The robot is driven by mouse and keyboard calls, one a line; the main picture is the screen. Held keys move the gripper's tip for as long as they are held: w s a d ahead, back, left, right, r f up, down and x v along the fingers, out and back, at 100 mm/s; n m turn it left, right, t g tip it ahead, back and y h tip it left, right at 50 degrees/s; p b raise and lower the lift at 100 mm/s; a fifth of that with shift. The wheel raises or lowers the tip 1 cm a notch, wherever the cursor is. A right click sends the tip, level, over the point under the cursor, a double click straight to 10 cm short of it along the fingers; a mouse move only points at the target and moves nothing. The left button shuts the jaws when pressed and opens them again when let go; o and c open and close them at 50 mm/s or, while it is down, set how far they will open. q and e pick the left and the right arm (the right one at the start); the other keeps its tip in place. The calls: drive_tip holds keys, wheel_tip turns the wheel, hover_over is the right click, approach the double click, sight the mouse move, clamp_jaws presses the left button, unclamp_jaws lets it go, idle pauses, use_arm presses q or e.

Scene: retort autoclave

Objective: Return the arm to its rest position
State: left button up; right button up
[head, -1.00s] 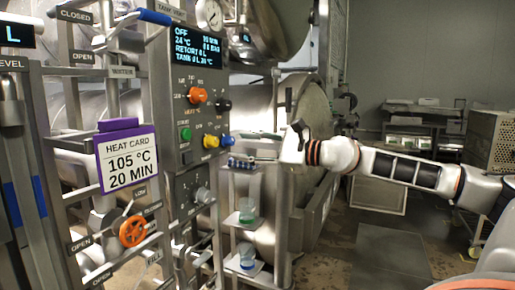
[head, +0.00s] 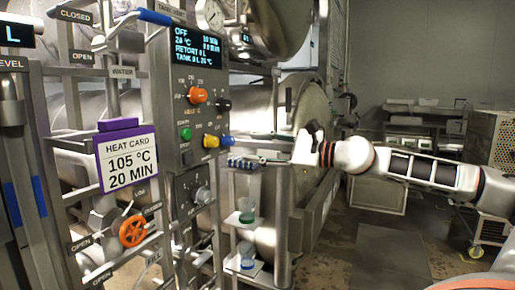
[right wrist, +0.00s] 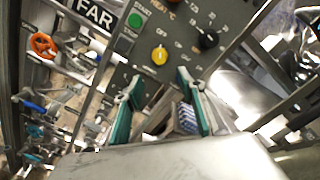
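My right arm comes in from the right edge of the head view, its wrist in front of the round retort door. My right gripper (head: 268,160) points left towards the control panel (head: 198,90); its fingers are small and hard to make out there. In the right wrist view the two teal-padded fingers of this gripper (right wrist: 158,88) stand wide apart. No held object is visible between them. A blue-and-white ribbed item (right wrist: 187,118) shows behind, close to the right finger. My left gripper is not in view.
The panel has orange, black, green, yellow and blue controls. Small shelves with cups (head: 247,214) stand below the gripper. A purple-framed heat card (head: 127,160) and an orange valve wheel (head: 132,231) are at left. Floor (head: 385,245) is open at right; a shelf (head: 425,130) stands behind.

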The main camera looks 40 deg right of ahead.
idle(0.3)
drive_tip(key=w+a+f+m+g+y, duration=0.1)
drive_tip(key=w+a+f+m+y, duration=0.2)
drive_tip(key=a+f, duration=0.5)
drive_tip(key=w+a+f+m+g, duration=0.1)
drive_tip(key=w+a+f+m, duration=0.1)
drive_tip(key=a+f+m, duration=0.45)
drive_tip(key=s+a+f+m, duration=0.1)
drive_tip(key=a+f+m, duration=0.35)
drive_tip(key=f, duration=0.45)
drive_tip(key=s+a+f+m, duration=0.1)
drive_tip(key=a+f+m, duration=0.4)
drive_tip(key=f, duration=0.5)
drive_tip(key=s+a+f+m+g+h, duration=0.2)
drive_tip(key=s+f+m+h, duration=0.1)
drive_tip(key=s+f+m, duration=1)
drive_tip(key=s+a+f+m+g+h, duration=0.2)
drive_tip(key=s+f+m+h, duration=0.2)
drive_tip(key=s+f+m, duration=0.8)
wheel_tip(320, 180, down, 7)
drive_tip(key=shift+s+r+m, duration=0.1)
drive_tip(key=shift+s+m, duration=0.25)
drive_tip(key=shift+m, duration=0.35)
